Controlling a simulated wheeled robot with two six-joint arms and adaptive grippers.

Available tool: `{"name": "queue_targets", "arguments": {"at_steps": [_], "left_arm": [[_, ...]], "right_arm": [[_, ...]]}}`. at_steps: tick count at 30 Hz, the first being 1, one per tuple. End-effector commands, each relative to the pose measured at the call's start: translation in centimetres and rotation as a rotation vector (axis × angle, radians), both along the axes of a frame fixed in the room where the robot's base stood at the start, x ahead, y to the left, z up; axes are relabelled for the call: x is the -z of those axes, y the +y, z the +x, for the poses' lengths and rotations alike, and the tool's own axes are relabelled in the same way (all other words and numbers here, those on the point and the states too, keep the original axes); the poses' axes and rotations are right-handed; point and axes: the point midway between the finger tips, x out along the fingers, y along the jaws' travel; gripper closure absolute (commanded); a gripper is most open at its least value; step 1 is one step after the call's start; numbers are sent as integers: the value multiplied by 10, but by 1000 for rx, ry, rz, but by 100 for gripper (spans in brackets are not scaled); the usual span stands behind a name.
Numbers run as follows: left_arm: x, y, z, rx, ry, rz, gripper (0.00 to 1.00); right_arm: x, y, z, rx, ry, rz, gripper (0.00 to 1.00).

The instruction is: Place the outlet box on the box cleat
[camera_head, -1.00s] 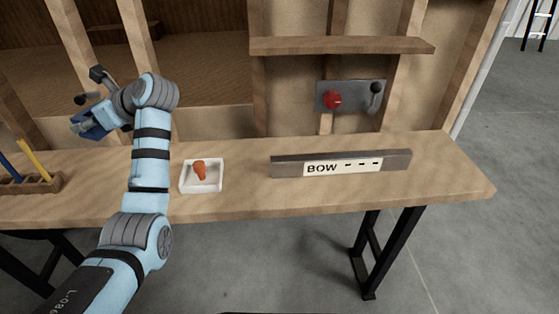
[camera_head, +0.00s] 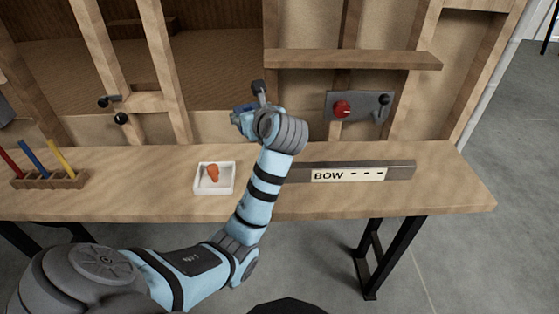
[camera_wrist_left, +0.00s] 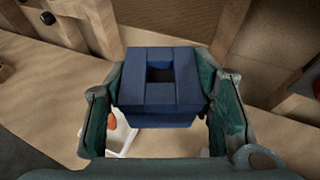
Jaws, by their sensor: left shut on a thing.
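The blue outlet box (camera_wrist_left: 160,92) sits between the two green-padded fingers of my left gripper (camera_wrist_left: 163,108) in the left wrist view. It has a square opening in its middle. In the head view the box (camera_head: 238,121) shows only in part, and my left gripper (camera_head: 246,117) holds it above the back of the bench. A wooden crosspiece (camera_head: 150,102) between the wall studs, with two dark knobs at its left end, may be the box cleat; I cannot be sure. The gripper is to its right and apart from it. My right gripper is not in view.
The bench (camera_head: 440,190) carries a white tray (camera_head: 201,185) with an orange item, a rack (camera_head: 50,181) of colored sticks, and a BOW sign (camera_head: 345,175). A grey panel (camera_head: 360,106) with a red knob and a shelf (camera_head: 350,59) are on the wall at right.

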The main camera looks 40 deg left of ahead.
Motion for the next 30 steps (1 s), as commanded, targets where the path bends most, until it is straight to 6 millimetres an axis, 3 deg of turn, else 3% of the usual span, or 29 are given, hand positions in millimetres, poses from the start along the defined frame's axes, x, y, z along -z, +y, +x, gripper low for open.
{"name": "queue_targets", "arguments": {"at_steps": [6,10,21,30], "left_arm": [[88,-1,0,3,7,-2,85],[130,-1,1,1,4,-1,85],[190,-2,1,1,1,-2,85],[192,-2,2,1,-2,-1,85]], "right_arm": [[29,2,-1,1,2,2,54],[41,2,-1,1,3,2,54],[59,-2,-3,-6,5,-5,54],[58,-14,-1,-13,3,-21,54]]}}
